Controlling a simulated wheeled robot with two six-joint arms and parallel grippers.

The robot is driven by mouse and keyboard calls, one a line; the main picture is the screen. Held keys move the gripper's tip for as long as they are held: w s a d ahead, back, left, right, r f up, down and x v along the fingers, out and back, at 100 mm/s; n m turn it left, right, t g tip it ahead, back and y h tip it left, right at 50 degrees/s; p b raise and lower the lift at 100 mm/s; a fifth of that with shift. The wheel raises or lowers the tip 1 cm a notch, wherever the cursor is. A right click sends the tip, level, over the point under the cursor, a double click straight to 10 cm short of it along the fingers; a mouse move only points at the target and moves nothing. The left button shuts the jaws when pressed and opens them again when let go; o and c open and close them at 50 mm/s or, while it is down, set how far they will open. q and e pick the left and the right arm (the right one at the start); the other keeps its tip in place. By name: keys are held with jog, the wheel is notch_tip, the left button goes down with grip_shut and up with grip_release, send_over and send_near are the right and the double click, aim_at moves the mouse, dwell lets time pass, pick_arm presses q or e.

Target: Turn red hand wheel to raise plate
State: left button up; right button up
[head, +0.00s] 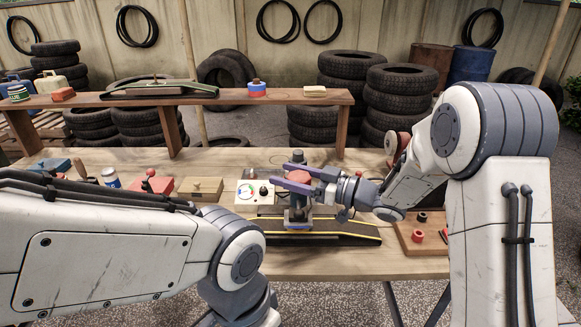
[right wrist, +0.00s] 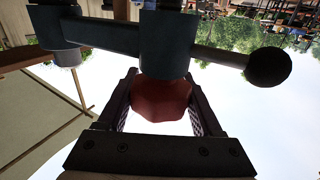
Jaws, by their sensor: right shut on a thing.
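The red hand wheel (head: 299,176) sits on a small grey stand (head: 298,213) on the wooden bench. My right gripper (head: 287,177) reaches in from the right, with one finger on each side of the wheel. In the right wrist view the red wheel (right wrist: 160,100) is between the two fingers, and my right gripper is shut on it. A blue-grey part (right wrist: 165,38) with a bar and a black ball knob (right wrist: 268,66) is close beside the wheel there. I cannot make out the plate clearly. My left gripper is out of view; only my left arm shows.
A black ramp with yellow edges (head: 345,233) lies around the stand's foot. A gauge box (head: 252,192), a tan box (head: 206,190) and a red box (head: 157,186) stand to its left. A wooden tray (head: 405,240) is at right. A raised shelf (head: 230,97) spans behind.

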jog(key=n+g+p, duration=0.1)
jog(key=g, duration=0.1)
jog(key=n+g+y+p, duration=0.1)
jog(key=n+g, duration=0.1)
jog(key=s+n+g+p, duration=0.1)
jog(key=g, duration=0.2)
jog(key=shift+a+r+n+y, duration=0.1)
jog(key=shift+a+n+y, duration=0.05)
jog(key=shift+n+y, duration=0.2)
jog(key=shift+n+g, duration=0.25)
jog(key=shift+g, duration=0.25)
jog(key=o, duration=1.4)
jog(key=d, duration=1)
jog(key=shift+d, duration=0.25)
